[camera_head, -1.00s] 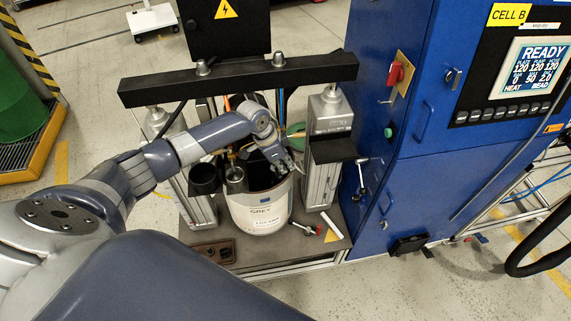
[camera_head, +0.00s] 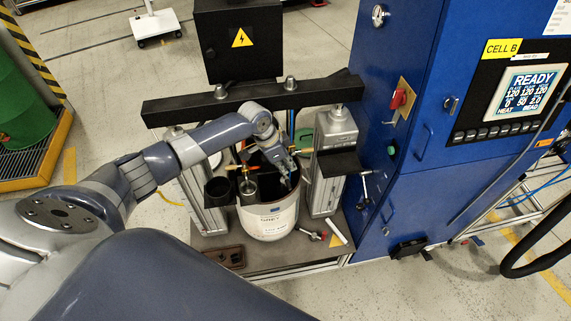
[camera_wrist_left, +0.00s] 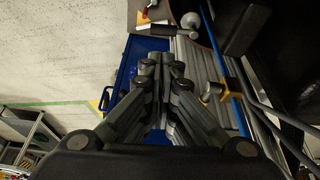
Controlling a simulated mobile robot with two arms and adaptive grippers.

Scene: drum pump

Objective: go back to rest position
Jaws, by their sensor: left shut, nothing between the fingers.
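My left arm reaches in from the left in the head view. My left gripper (camera_head: 287,174) is over the right part of the open top of a white drum (camera_head: 268,220) labelled GREY. It is small in the head view. In the left wrist view my left gripper (camera_wrist_left: 160,62) has its dark fingers together at the tips, with nothing between them. My right gripper is not in view.
The drum stands on a platform between two silver columns (camera_head: 328,180) under a black crossbar (camera_head: 250,101). A blue cabinet (camera_head: 410,170) is close on the right. Open floor lies at the lower right.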

